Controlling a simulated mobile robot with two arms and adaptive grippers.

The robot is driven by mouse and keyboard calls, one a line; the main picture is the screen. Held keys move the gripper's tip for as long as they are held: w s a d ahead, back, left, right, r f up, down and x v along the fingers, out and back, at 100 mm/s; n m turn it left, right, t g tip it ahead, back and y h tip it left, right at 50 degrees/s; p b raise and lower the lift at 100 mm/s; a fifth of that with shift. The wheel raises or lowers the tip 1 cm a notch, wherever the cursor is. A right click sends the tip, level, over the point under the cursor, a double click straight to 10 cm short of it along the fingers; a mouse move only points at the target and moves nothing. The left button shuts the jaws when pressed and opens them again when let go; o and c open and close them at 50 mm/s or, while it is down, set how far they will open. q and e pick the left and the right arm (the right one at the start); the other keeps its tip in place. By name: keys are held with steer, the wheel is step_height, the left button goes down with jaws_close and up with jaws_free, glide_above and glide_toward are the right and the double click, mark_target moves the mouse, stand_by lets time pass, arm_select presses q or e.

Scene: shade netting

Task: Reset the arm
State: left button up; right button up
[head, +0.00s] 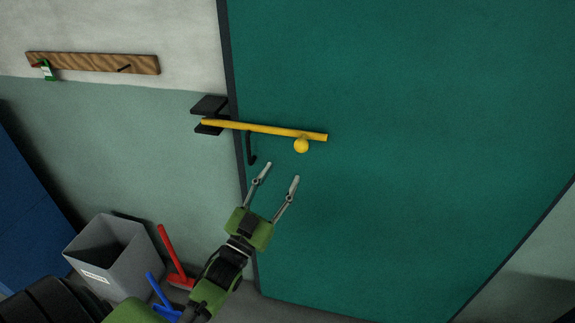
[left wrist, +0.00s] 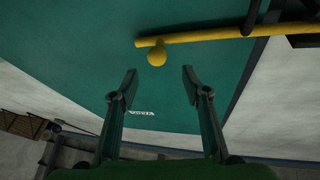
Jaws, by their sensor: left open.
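My left gripper (head: 282,172) is open and empty in the head view, in front of the teal door (head: 400,120) and below a yellow bar (head: 265,129). Its two fingers point up toward the bar and are apart from it. The left wrist view also shows the open fingers (left wrist: 160,82) with nothing between them. The yellow bar lies across the door's left edge, with a round yellow knob (head: 301,146) under its right part. The bar (left wrist: 220,35) and knob (left wrist: 157,55) also show in the wrist view, beyond the fingertips. My right gripper is not in view.
A black bracket (head: 209,106) sits on the wall by the bar's left end. A wooden rail (head: 92,63) hangs on the wall, with a green-and-white tag. A grey bin (head: 112,258), a red tool (head: 174,259) and a blue tool (head: 160,297) stand at lower left.

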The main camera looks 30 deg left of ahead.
arm_select(q)
steer(key=shift+s+f, duration=0.2)
steer(key=shift+s, duration=0.3)
step_height(320, 180, down, 26)
steer(key=s+d+g, duration=0.2)
steer(key=g, duration=0.5)
steer(key=s+d+f+g, duration=0.1)
steer(key=s+f+g, duration=0.1)
steer(key=s+f, duration=0.45)
steer(key=s+d+f+g, duration=0.2)
steer(key=s+f, duration=0.1)
steer(key=f, duration=0.7)
steer(key=s+d+f+g, duration=0.1)
steer(key=s+f+g, duration=0.2)
steer(key=s+f, duration=0.3)
steer(key=s+d+f+g, duration=0.1)
steer(key=s+f+g, duration=0.3)
steer(key=s, duration=1.3)
steer(key=s+d+f+g, duration=0.1)
steer(key=s+f+g, duration=0.2)
steer(key=s+f, duration=0.7)
steer(key=shift+s+d, duration=0.25)
steer(key=shift+s, duration=0.4)
